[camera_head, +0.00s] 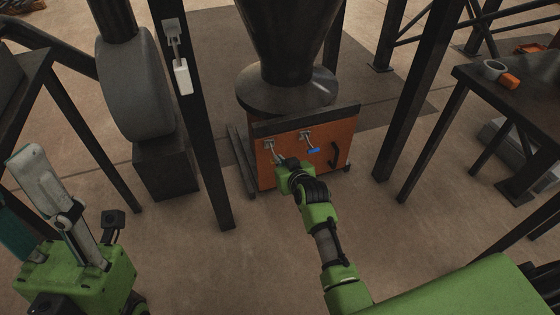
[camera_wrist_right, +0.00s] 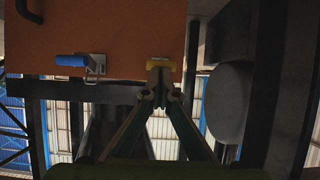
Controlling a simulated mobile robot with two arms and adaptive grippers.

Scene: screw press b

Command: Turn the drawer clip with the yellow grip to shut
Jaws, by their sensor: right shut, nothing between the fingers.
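The orange drawer (camera_head: 330,135) sits under the dark press hopper. Its left clip (camera_head: 270,146) has a metal bracket and lever slanting down to the right; its grip end is hidden behind my right gripper (camera_head: 282,162) in the head view. In the wrist view, which is upside down, the yellow grip (camera_wrist_right: 160,65) shows at the fingertips of my right gripper (camera_wrist_right: 160,82). The fingers are shut with nothing between them, and the tips are at or against the grip; contact is unclear.
A second clip with a blue grip (camera_head: 314,150) is to the right, and a black handle (camera_head: 335,155) is beyond it. Dark posts (camera_head: 205,120) stand on both sides. The floor before the drawer is open.

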